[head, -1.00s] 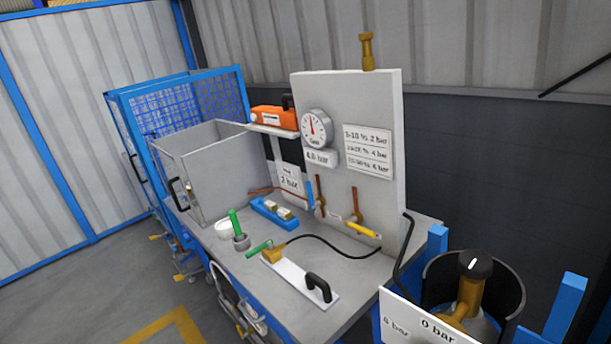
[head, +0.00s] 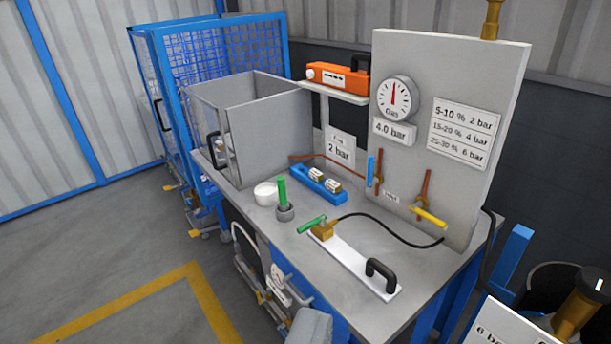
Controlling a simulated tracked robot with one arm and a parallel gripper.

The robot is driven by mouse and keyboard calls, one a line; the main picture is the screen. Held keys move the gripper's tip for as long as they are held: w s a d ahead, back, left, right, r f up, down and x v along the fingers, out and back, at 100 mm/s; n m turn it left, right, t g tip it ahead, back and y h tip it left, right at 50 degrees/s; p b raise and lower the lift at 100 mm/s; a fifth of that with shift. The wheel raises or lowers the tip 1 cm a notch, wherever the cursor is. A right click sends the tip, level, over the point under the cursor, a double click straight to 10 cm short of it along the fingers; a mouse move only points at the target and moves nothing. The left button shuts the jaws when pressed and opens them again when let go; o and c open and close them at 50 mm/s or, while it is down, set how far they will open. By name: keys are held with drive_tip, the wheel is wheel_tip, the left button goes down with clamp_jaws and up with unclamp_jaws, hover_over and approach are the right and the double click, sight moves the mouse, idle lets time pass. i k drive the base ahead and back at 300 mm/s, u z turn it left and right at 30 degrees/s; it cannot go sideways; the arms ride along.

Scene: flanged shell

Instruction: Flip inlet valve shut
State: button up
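No thing in view is readably marked as the inlet valve. On the grey upright panel (head: 455,75) are a valve with a blue lever (head: 370,170), standing upright, and a valve with a yellow lever (head: 431,218), lying nearly level and sloping down to the right. A small label (head: 391,197) sits between them, too small to read. A third lever, green (head: 311,225), lies nearly level on a brass fitting (head: 324,232) on a white plate. My gripper is not recognisable in view; a grey piece at the bottom edge cannot be identified.
The bench (head: 375,235) carries an open grey box (head: 270,130), a blue tray (head: 318,187), a white cup (head: 265,193) and a green rod (head: 282,190) in a grey holder. A black hose (head: 395,228) crosses the bench. A dial gauge (head: 394,97) hangs above. Floor at left is clear.

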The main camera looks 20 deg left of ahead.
sight(372, 181)
drive_tip(key=u, duration=0.1)
drive_tip(key=k, duration=0.65)
drive_tip(key=u, duration=0.55)
drive_tip(key=i, duration=1.55)
drive_tip(key=z, duration=0.75)
